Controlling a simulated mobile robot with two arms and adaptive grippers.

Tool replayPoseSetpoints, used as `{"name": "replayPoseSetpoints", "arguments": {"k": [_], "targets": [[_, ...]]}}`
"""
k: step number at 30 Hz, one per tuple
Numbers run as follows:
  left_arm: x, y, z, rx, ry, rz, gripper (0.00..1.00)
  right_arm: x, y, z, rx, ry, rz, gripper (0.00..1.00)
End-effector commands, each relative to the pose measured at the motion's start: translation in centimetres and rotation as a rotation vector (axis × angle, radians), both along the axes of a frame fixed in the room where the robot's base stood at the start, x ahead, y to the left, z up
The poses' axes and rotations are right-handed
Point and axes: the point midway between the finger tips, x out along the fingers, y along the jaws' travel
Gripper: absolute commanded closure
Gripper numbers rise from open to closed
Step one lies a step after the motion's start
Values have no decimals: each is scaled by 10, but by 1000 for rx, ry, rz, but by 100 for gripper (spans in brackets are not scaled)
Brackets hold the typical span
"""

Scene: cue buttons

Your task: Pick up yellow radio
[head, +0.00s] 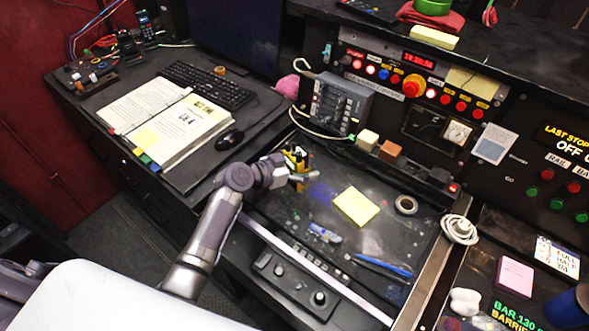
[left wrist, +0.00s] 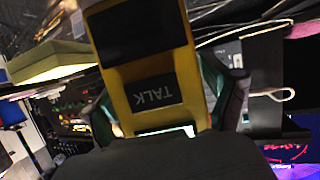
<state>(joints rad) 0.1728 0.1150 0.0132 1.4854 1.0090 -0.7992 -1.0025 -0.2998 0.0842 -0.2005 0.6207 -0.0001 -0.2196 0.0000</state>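The yellow radio (head: 296,157) is small in the head view, near the back left of the black desk panel, partly hidden by my left gripper (head: 292,174). In the left wrist view the radio (left wrist: 150,75) fills the middle, with a dark screen and an upside-down TALK label. The fingers of my left gripper (left wrist: 165,110) lie along both sides of the radio and look shut on it. The head view does not clearly show whether the radio touches the desk. My right gripper is in neither view.
A grey switch box (head: 338,104) with cables stands just behind the radio. A yellow note pad (head: 356,206), a tape roll (head: 406,205) and blue pens (head: 384,265) lie on the panel. An open binder (head: 180,130), mouse (head: 229,139) and keyboard (head: 207,86) are at left.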

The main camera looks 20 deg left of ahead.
Motion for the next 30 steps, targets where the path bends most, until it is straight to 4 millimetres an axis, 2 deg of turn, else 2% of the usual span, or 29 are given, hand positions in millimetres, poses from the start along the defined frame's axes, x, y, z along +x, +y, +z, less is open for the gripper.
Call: {"name": "replayPoseSetpoints", "arguments": {"k": [1,9,23,30], "targets": [[0,0,0,0,0,0,29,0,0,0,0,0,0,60],[0,0,0,1,1,0,74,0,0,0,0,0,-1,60],[0,0,3,0,-2,0,76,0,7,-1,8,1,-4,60],[0,1,19,2,-5,-1,76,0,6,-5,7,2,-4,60]]}}
